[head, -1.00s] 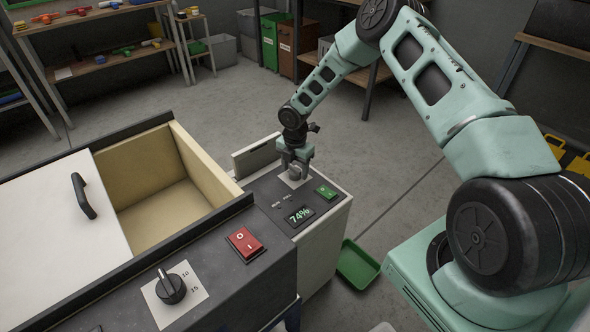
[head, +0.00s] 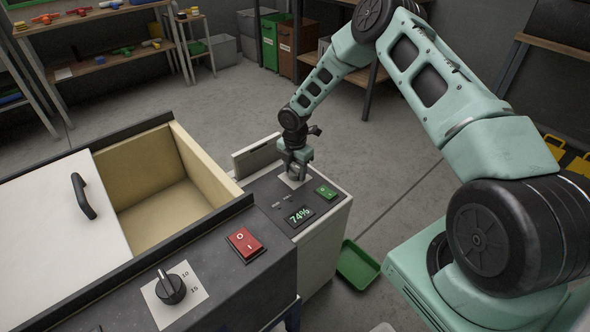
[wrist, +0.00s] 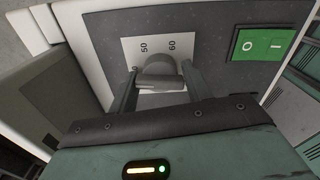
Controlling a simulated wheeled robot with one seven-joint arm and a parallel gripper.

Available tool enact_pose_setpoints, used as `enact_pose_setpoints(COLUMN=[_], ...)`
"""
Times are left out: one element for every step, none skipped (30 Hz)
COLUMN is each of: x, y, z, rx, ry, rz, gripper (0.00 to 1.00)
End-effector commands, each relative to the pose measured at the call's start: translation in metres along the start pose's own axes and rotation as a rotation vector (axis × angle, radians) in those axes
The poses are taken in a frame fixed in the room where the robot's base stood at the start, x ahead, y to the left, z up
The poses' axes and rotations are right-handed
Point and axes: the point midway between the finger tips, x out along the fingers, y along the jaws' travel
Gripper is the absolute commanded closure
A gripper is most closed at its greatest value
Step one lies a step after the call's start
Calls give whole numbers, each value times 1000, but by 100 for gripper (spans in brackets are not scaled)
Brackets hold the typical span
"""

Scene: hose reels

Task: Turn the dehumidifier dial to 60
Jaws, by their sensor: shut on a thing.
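The dehumidifier (head: 320,234) is a white box with a dark grey top, standing beside the larger machine. Its grey dial (wrist: 158,72) sits on a white plate (wrist: 188,46) that shows the marks 50 and 60 in the wrist view. My gripper (wrist: 160,84) is shut on the dial, one finger on each side of it. In the head view my gripper (head: 295,172) points down and hides most of the dial. The dial's pointer is not clear, so I cannot tell its exact setting. The display (head: 299,215) reads 74%.
A green switch (head: 325,192) sits near the dial, also seen in the wrist view (wrist: 262,43). The larger machine on the left has its own black dial (head: 171,287), a red switch (head: 244,243) and an open bin (head: 160,205). A green tray (head: 357,263) lies on the floor.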

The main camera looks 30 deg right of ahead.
Motion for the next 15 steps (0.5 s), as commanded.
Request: enact_pose_setpoints(x=[-1, -1, -1, -1, -1, -1, -1, -1, -1, -1, -1, -1, -1, -1, -1], y=[1, 0, 1, 1, 1, 1, 1, 1, 1, 1, 1, 1, 1, 1, 1], z=[0, 0, 0, 0, 0, 0, 0, 0, 0, 0, 0, 0, 0, 0, 0], rx=[32, 53, 85, 109, 135, 172, 199, 228, 266, 294, 323, 363, 390, 419, 457], ry=[-1, -2, -2, -1, -2, -1, -2, -1, -2, -1, -1, -1, -1, -1, -1], rz=[0, 1, 1, 1, 1, 0, 0, 0, 1, 1, 2, 2, 1, 1, 1], gripper=[74, 74, 74, 74, 74, 74, 74, 74, 74, 74, 74, 74, 74, 74, 74])
